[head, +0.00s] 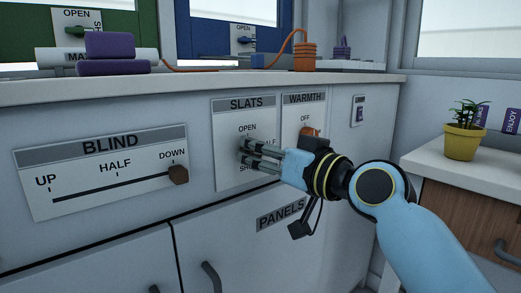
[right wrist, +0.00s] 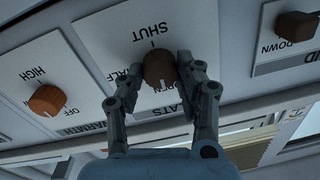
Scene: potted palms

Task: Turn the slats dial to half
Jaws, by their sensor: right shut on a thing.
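The slats panel (head: 227,172) is a white plate on the cabinet front, marked OPEN, HALF and SHUT. Its round brown dial (right wrist: 159,67) shows in the right wrist view, which is upside down; in the head view the fingers hide it. The white mark on the dial points toward OPEN. My right gripper (head: 244,152) reaches in from the right and is shut on the dial, with one finger on each side, as the right wrist view (right wrist: 161,82) shows. My left gripper is not in view.
The warmth dial (right wrist: 46,100) is close to the right of the slats panel in the head view. The blind slider (head: 178,175) is at DOWN on the left. Above is a counter (head: 200,83) with purple blocks (head: 110,45). A potted plant (head: 461,142) stands at right.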

